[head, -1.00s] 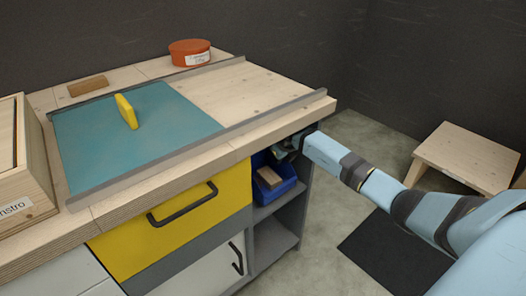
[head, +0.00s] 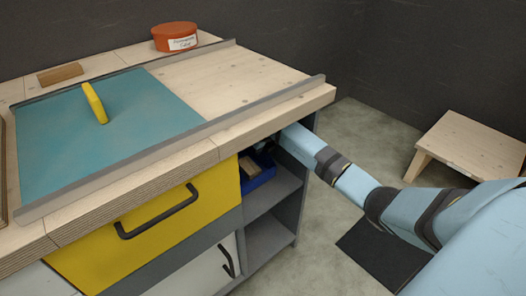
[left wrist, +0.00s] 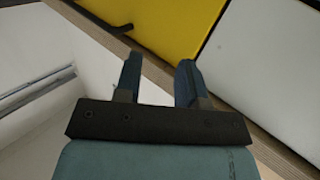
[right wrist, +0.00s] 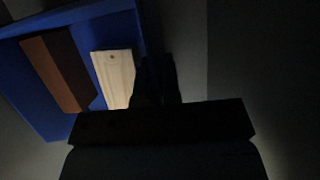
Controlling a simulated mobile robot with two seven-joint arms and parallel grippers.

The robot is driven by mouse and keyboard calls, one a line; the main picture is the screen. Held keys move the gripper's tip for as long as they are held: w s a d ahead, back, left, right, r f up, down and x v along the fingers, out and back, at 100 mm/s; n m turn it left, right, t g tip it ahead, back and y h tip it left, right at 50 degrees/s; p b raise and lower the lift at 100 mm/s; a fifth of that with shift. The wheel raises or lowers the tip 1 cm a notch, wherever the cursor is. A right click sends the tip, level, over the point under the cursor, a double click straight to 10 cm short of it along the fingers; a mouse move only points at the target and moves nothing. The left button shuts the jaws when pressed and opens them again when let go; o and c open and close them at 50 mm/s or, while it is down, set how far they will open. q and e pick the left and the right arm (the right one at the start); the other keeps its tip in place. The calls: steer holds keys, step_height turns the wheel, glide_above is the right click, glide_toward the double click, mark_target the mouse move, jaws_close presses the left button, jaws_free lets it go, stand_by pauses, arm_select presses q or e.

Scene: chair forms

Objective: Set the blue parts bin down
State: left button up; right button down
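The blue parts bin (head: 262,180) is in the upper open compartment of the workbench's shelf, below the worktop. In the right wrist view the bin (right wrist: 30,100) holds a reddish-brown block (right wrist: 58,70) and a pale wooden block (right wrist: 115,76). My right gripper (right wrist: 156,80) is at the bin's right wall, its dark fingers close together and apparently shut on that wall. In the head view the worktop edge hides this gripper. Whether the bin's base touches the shelf board (head: 270,194) is unclear. My left gripper (left wrist: 158,78) is open and empty, near the drawer fronts, outside the head view.
The worktop (head: 240,80) overhangs the compartment. The shelf's side panel (head: 298,190) stands right of the bin. A lower compartment (head: 268,240) is empty. The yellow drawer (head: 150,235) is left of the shelf. A wooden stool (head: 470,145) and dark mat (head: 385,250) are on the floor at right.

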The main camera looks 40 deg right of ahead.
steer(key=shift+f, duration=0.3)
arm_select(q)
steer(key=shift+w+d+r+m, duration=0.15)
steer(key=shift+w+r+m, duration=0.15)
steer(key=shift+w+r, duration=0.05)
arm_select(e)
steer(key=shift+r, duration=0.1)
arm_select(q)
steer(key=shift+f, duration=0.1)
arm_select(e)
steer(key=c, duration=1.3)
jaws_free()
arm_select(q)
steer(key=shift+s+f, duration=0.1)
